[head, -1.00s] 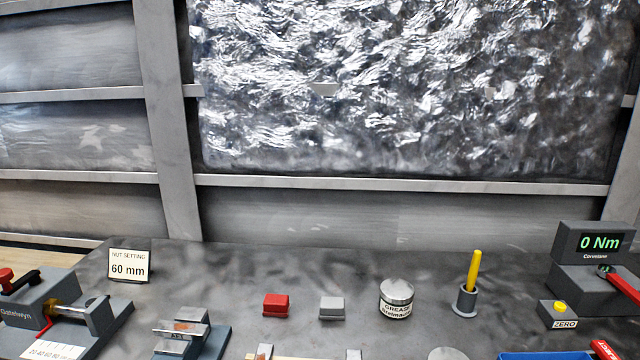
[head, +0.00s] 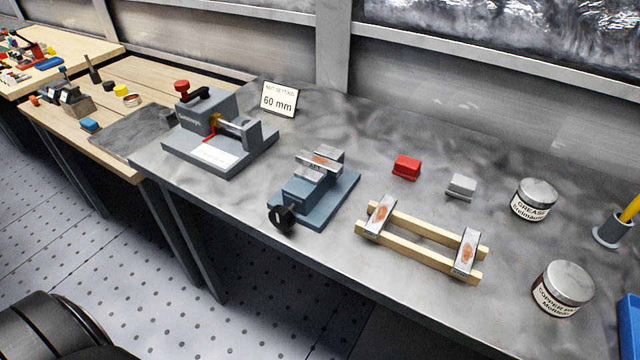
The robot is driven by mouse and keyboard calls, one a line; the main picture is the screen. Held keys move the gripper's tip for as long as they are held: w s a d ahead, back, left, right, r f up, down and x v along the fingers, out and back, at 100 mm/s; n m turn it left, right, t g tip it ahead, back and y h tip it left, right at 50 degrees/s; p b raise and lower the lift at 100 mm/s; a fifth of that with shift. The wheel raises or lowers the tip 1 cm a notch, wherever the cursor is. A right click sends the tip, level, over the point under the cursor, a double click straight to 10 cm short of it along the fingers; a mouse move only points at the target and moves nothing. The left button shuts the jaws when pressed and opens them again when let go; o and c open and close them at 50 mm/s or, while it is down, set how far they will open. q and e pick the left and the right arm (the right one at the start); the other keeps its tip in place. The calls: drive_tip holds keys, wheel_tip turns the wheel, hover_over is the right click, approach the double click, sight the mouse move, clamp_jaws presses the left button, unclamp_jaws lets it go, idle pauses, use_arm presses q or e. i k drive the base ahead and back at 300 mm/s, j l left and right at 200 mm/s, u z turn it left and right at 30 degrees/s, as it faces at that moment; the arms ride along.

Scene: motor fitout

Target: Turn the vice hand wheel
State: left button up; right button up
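The blue vice (head: 313,194) stands on the grey bench, left of the bench's middle. Its jaws hold or carry metal pieces with orange-brown patches at the top. The black hand wheel (head: 284,219) is on the vice's front end, close to the bench's front edge. Neither of my grippers shows in the head view, so nothing is seen touching the wheel.
Wooden rails (head: 420,237) with metal pieces, a red block (head: 406,167), a grey block (head: 461,186) and jars (head: 562,288) lie right.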

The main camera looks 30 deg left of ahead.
sight(282, 217)
drive_tip(key=u, duration=1.1)
